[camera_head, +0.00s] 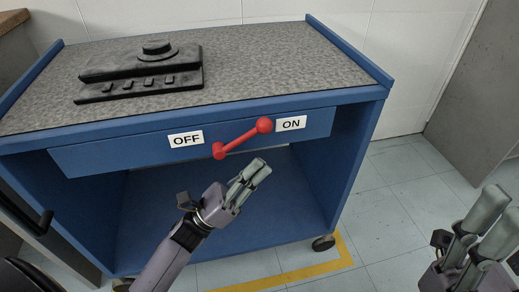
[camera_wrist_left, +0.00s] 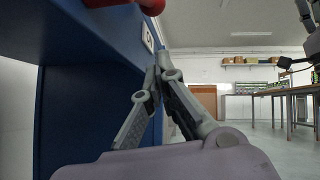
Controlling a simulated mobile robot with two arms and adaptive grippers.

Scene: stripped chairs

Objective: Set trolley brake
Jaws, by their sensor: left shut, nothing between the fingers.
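The blue trolley (camera_head: 225,205) has a red brake lever (camera_head: 242,139) on its front panel. The lever's pivot end is near the OFF label (camera_head: 186,139), and its round knob is tilted up to the right, beside the ON label (camera_head: 291,123). My left gripper (camera_head: 257,172) is shut and empty, just below the lever and apart from it. In the left wrist view, its fingers (camera_wrist_left: 157,85) meet at the tips, and a red part of the lever (camera_wrist_left: 125,3) shows at the top edge. My right gripper (camera_head: 491,222) is at the right edge, its two fingers apart.
A black device with buttons (camera_head: 143,70) lies on the trolley's grey top. A yellow floor line (camera_head: 290,276) runs near a caster (camera_head: 324,243). A grey cabinet (camera_head: 480,100) stands at the right, with tiled floor between it and the trolley.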

